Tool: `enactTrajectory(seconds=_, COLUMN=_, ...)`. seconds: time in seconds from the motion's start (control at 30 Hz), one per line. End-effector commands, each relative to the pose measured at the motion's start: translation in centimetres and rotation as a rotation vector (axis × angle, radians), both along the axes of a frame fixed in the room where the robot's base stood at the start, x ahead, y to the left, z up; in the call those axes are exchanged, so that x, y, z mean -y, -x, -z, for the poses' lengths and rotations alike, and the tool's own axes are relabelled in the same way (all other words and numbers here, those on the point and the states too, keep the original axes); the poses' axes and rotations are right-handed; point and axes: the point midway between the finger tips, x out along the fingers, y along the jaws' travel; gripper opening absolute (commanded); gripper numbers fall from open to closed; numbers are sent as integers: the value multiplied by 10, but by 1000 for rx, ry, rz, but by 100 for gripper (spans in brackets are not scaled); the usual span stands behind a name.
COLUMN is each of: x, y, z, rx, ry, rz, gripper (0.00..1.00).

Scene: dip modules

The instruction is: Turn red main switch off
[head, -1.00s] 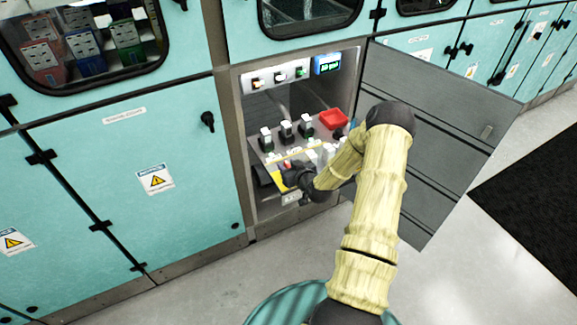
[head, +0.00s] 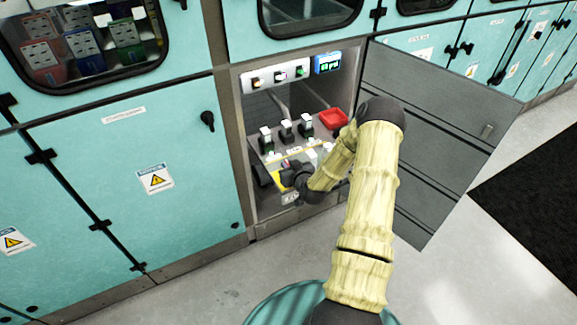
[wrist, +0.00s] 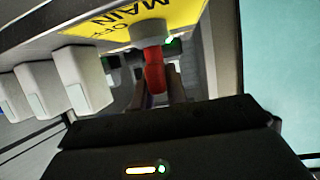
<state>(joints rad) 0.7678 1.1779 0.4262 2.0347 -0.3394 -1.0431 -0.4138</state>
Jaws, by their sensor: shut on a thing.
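The red main switch (wrist: 154,72) shows in the wrist view as a red handle on a pale round base. A yellow label (wrist: 180,14) reading "MAIN" and "OFF" is behind it. My gripper (wrist: 157,92) is shut on the red handle, with one finger on each side. In the head view my gripper (head: 290,177) is at the front left of the sloped control panel (head: 268,163) inside the open cabinet. My wrist hides most of the switch there.
Several black-and-white switches (head: 286,132) and a red box-like part (head: 333,119) are on the panel behind my gripper. White blocks (wrist: 82,78) sit beside the switch. The open grey door (head: 435,130) stands right of my arm. The floor in front is clear.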

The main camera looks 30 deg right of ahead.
Motion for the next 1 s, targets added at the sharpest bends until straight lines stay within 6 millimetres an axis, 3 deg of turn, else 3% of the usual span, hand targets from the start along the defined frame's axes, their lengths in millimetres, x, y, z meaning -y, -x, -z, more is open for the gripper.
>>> enactTrajectory(seconds=1.0, x=-3, y=-3, z=-2, rx=6, ry=0, rz=823, gripper=0)
